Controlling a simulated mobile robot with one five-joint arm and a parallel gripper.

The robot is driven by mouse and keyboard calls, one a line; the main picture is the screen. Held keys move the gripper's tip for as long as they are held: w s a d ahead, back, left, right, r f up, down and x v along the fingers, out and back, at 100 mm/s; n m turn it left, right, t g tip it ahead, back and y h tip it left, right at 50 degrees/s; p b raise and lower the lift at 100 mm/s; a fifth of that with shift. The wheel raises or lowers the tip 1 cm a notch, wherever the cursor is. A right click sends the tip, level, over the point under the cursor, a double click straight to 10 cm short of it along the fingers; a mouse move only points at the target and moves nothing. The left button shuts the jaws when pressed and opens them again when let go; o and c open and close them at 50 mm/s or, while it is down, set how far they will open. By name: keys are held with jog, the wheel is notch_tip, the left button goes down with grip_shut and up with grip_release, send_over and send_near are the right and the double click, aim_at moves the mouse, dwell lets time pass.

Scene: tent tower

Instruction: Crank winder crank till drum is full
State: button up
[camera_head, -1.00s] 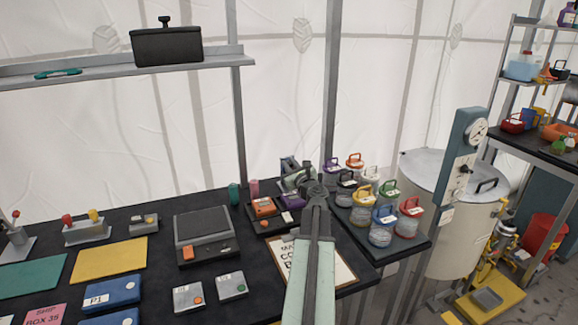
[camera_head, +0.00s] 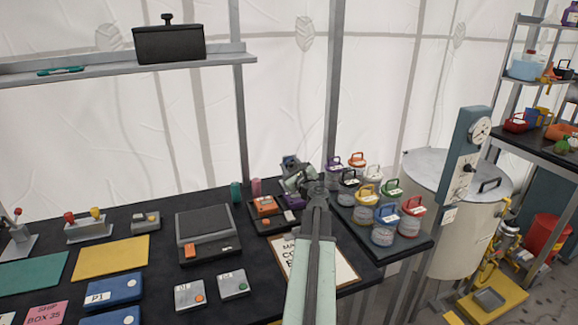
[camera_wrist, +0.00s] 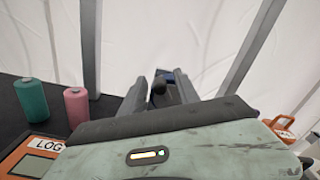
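The winder (camera_head: 290,161) shows as a small grey-blue piece at the back of the bench, mostly hidden behind my gripper. In the wrist view a dark rounded knob (camera_wrist: 158,88), which looks like the crank handle, stands between my two fingers.
A teal spool (camera_wrist: 31,100) and a pink spool (camera_wrist: 76,106) stand to the left. An orange LOG device (camera_head: 265,206) lies in front of them. A tray of lidded jars (camera_head: 404,243) is close on the right, with a big drum-shaped vessel (camera_head: 462,235) beyond. A clipboard (camera_head: 343,271) lies below my arm.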

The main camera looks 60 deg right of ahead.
jog(key=v, duration=0.7)
jog(key=shift+s+a, duration=0.2)
jog(key=shift+s, duration=0.05)
